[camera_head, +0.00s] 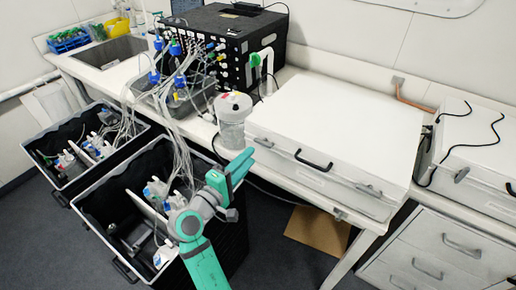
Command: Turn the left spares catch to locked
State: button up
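A large white case (335,128) lies shut on the white bench, with a black handle (313,160) on its front. A small metal catch (263,142) is left of that handle, and another catch (369,190) is right of it. A second white case (478,150) stands at the far right, with a metal catch (461,174) on its front. No label reading spares is legible, and the catches are too small to tell locked from unlocked. My gripper (245,163) is in front of the bench, left of and below the large case's left catch, apparently apart from it. Its fingers cannot be made out.
A clear jar (233,118) stands on the bench behind my gripper. Black crates (225,262) with bottles and tubes are on the floor at left. A black instrument (262,30) with many tubes is at the back. White drawers (440,250) are at lower right.

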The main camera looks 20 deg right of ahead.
aim_at(262, 144)
jog(key=x, duration=0.6)
jog(key=shift+d, duration=0.1)
grip_shut()
